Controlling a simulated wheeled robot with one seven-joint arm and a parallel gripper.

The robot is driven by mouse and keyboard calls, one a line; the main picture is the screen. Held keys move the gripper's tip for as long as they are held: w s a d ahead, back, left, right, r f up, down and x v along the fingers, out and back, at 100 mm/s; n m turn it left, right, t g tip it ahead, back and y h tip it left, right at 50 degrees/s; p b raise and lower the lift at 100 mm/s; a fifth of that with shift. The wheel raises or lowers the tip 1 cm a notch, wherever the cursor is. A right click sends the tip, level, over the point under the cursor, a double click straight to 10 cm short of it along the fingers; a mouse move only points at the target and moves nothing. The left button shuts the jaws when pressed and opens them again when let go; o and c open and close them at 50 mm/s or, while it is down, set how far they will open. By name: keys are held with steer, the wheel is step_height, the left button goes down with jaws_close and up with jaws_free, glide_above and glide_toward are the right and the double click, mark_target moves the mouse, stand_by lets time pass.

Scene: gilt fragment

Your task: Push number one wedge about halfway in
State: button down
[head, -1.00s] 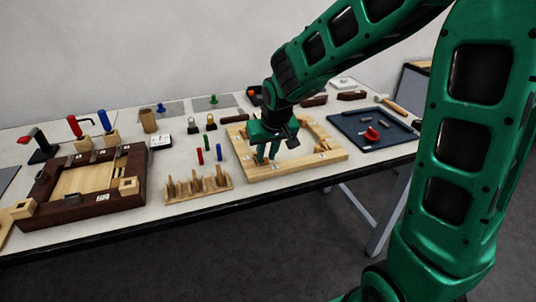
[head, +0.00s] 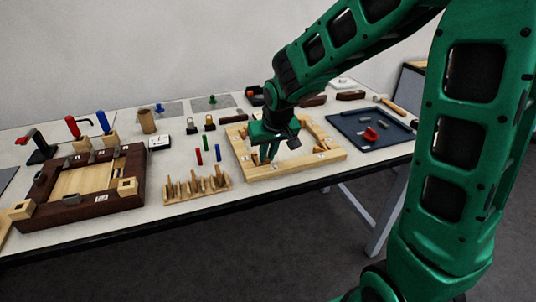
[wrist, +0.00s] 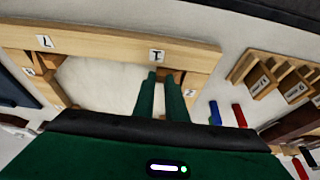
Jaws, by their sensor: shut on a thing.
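The light wooden frame (head: 325,157) lies on the table, with numbered labels on its bars and brown wedges at its corners. In the wrist view the frame (wrist: 100,40) encloses a white fragment-like area. The label that reads like a one (wrist: 156,56) is on the bar just beyond my fingertips. My gripper (head: 268,156) is low over the frame's left part. In the wrist view my gripper (wrist: 166,76) is shut on a small brown piece by that label, apparently the number one wedge. The fingers mostly hide it, so I cannot tell how deep it sits.
A wooden rack (head: 198,188) stands left of the frame, with red, green and blue pegs behind it. A dark wooden frame (head: 120,200) is at far left. A blue tray (head: 350,135) with a red item lies right. Bare table shows in front of the frame.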

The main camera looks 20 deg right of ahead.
steer(key=c, duration=2)
jaws_free()
steer(key=shift+c, duration=0.2)
steer(key=v, duration=1)
steer(key=shift+r, duration=0.35)
steer(key=shift+s, duration=0.15)
steer(key=s+d+f+m+g+h, duration=0.1)
steer(key=s+d+m+g, duration=0.15)
steer(key=s+d, duration=0.85)
steer(key=s+d+f+m+g, duration=0.1)
steer(key=s+d+m, duration=0.1)
steer(key=s, duration=0.6)
steer(key=s+d+f+m+g+y, duration=0.1)
steer(key=s+d, duration=0.3)
steer(key=s, duration=0.5)
steer(key=shift+d+f+m, duration=0.3)
steer(key=shift+f+m, duration=0.15)
steer(key=shift+f, duration=0.35)
